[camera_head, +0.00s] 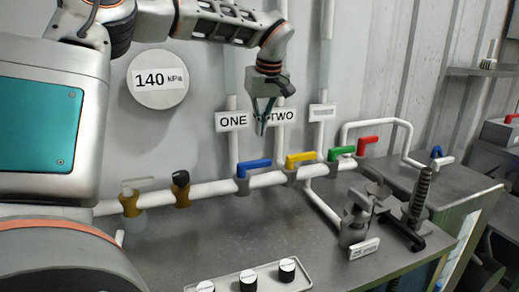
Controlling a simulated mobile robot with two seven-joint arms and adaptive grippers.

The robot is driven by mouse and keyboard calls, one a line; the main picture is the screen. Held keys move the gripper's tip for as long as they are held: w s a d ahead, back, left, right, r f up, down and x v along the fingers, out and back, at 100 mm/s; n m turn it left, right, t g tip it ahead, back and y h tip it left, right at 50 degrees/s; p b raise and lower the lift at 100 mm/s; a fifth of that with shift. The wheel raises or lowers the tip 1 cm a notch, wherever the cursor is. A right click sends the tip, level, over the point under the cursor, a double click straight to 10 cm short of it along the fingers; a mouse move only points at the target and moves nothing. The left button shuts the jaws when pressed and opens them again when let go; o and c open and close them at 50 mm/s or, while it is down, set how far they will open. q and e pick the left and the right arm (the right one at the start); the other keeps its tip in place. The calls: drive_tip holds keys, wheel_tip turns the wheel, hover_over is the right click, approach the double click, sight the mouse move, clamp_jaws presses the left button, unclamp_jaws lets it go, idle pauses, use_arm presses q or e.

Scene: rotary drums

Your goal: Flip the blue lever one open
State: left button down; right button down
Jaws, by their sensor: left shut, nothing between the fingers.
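The blue lever (254,167) sits on a valve on the white horizontal pipe, below the sign reading ONE (232,121). Its handle points to the right, roughly along the pipe. My left gripper (262,128) hangs pointing down in front of the signs, above and slightly right of the blue lever and apart from it. Its fingers are shut and empty. The gripper partly covers the sign reading TWO (284,115). My right gripper is out of view.
Yellow (300,157), green (341,152) and red (367,145) levers follow to the right. A black knob (180,178) is left of the blue lever. A gauge (158,79) reads 140 kPa. A clamp-like device (358,217) stands on the grey bench (230,235), with a knob strip in front.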

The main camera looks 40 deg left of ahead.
sight(254, 168)
use_arm(q)
drive_tip(key=b+x, duration=0.1)
drive_tip(key=x, duration=0.9)
drive_tip(key=shift+d, duration=0.1)
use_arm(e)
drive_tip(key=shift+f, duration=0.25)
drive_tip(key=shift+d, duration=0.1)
use_arm(q)
drive_tip(key=shift+r, duration=0.1)
